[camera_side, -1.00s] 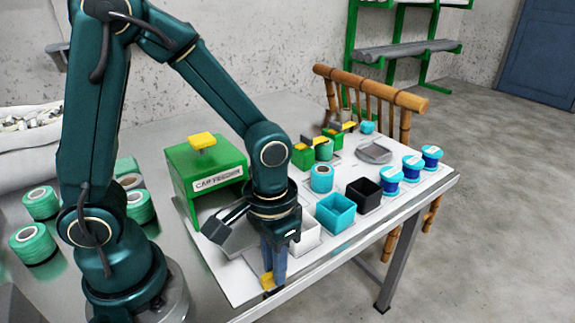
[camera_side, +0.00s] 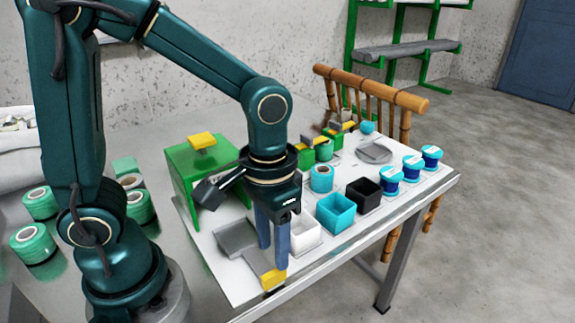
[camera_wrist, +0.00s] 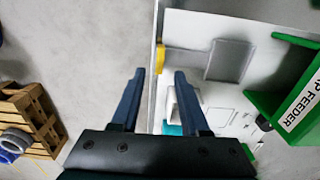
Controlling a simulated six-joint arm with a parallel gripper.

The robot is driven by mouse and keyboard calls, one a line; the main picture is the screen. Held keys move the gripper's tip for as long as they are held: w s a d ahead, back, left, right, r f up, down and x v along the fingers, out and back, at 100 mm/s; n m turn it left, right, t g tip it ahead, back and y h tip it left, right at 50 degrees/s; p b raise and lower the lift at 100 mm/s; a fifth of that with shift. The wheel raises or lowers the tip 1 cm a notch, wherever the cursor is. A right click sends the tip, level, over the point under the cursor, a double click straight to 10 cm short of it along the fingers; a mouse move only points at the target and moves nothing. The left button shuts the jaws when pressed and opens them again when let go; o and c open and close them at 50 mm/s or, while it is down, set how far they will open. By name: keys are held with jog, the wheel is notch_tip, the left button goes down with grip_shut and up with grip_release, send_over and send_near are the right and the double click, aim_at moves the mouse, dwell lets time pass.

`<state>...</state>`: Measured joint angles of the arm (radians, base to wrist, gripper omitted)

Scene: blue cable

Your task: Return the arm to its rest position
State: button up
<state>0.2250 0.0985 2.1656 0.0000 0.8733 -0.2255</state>
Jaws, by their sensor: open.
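My gripper (camera_side: 272,247) is open and empty above the front edge of the white work board (camera_side: 215,262). In the wrist view its two blue fingers (camera_wrist: 158,98) are spread, with nothing between them but floor and the table's edge.
Beside my gripper are a white bin (camera_side: 304,233), a cyan bin (camera_side: 336,212), a black bin (camera_side: 364,194) and a grey tray (camera_side: 236,238). The green cap feeder (camera_side: 190,168) stands behind. Blue spools (camera_side: 391,180) line the right. Wooden pallet (camera_wrist: 30,118) on the floor.

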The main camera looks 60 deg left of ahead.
jog(key=s+a+r+t, duration=0.3)
jog(key=a+r+t, duration=0.1)
jog(key=r, duration=0.3)
jog(key=shift+s+a+r+t, duration=0.3)
jog(key=shift+s+r+t, duration=0.1)
jog(key=shift+t, duration=0.4)
